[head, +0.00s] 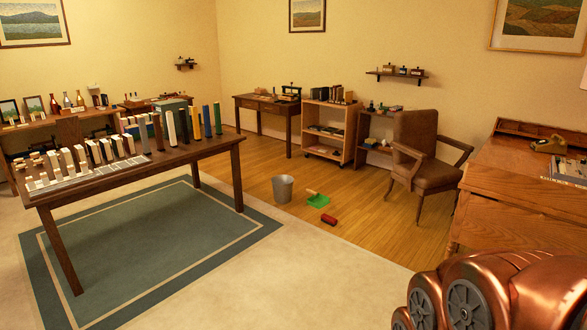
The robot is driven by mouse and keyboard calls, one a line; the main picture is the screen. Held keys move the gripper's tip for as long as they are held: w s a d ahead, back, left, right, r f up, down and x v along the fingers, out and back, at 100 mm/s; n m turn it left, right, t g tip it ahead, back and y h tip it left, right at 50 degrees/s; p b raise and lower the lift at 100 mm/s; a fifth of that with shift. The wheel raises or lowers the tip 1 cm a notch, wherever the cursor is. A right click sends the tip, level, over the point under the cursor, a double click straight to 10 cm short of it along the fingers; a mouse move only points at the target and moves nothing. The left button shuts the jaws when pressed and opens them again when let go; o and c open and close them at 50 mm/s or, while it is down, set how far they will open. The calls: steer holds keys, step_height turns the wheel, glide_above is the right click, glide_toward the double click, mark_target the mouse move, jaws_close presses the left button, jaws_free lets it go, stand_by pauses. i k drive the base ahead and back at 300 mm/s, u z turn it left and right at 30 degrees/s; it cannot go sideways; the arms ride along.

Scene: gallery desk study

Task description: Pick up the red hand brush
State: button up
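The red hand brush (329,219) lies on the wooden floor in the middle of the room, in the head view. It is small and far from me. A green dustpan (319,201) with a pale handle lies just behind it and slightly to its left, apart from it. My copper-coloured arm (500,295) fills the bottom right corner. My gripper does not show, so I cannot see its fingers or anything in them.
A grey bucket (283,189) stands left of the dustpan. A long table (190,152) with books and blocks stands on a green rug (255,234) at left. A brown armchair (428,172) and a wooden desk (520,190) stand at right. The pale floor before the brush is clear.

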mark_target(330, 221)
steer(key=z, duration=0.5)
steer(key=i, duration=4.05)
steer(key=u, duration=0.85)
steer(key=i, duration=1.5)
steer(key=u, duration=0.55)
